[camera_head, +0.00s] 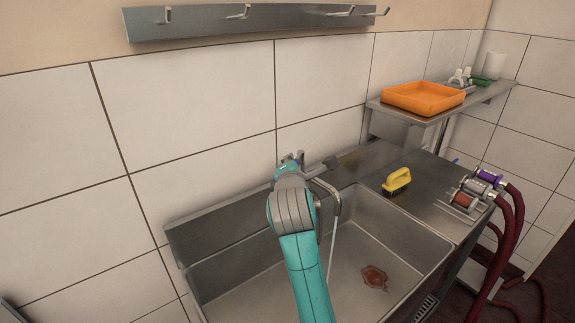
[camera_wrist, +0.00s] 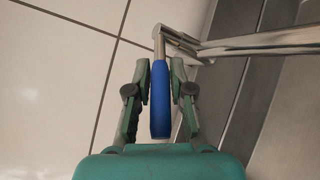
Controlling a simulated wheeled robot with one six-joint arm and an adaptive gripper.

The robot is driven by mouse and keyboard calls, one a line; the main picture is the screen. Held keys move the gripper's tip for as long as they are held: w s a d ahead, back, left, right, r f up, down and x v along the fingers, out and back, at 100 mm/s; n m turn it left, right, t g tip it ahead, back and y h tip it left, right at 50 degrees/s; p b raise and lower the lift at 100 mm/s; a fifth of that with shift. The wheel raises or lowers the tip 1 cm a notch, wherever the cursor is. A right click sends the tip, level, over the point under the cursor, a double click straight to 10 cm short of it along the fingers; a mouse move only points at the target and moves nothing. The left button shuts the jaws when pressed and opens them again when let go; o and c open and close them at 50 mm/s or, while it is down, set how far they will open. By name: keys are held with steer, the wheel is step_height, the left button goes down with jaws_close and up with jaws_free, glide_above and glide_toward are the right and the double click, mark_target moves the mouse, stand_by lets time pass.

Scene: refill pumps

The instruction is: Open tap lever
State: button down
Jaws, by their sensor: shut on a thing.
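The tap lever (camera_wrist: 160,105) has a blue grip on a metal stem and sits between the two fingers in the wrist view. My gripper (camera_wrist: 160,75) is shut on this blue grip. The tap's metal spout (camera_wrist: 265,42) runs off to the right there. In the head view the curved spout (camera_head: 335,197) hangs over the sink (camera_head: 235,285), and a thin pale stream, seemingly water, runs down from it. My gripper (camera_head: 289,160) is at the tap by the wall in that view, where my arm mostly hides the lever.
A reddish-brown object (camera_head: 374,277) lies on the sink floor. An orange tray (camera_head: 423,98) is on a shelf. A hook rail (camera_head: 250,20) is on the wall above.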

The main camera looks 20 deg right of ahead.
steer(key=shift+s+d+n+g+y, duration=0.2)
steer(key=shift+d+n+y, duration=0.55)
steer(key=shift+n+y, duration=1)
steer(key=shift+s+d+n+g+y, duration=0.1)
steer(key=shift+s+d+n+y, duration=0.2)
steer(key=shift+d+n+y, duration=1.35)
steer(key=shift+s+a+n+g+y, duration=0.1)
steer(key=shift+s+n+y, duration=0.15)
steer(key=shift+n+y, duration=1.55)
steer(key=shift+m+y, duration=0.5)
steer(key=shift+y, duration=0.5)
steer(key=c, duration=1)
jaws_free()
steer(key=v, duration=1.2)
steer(key=shift+r, duration=0.1)
steer(key=shift+d, duration=0.1)
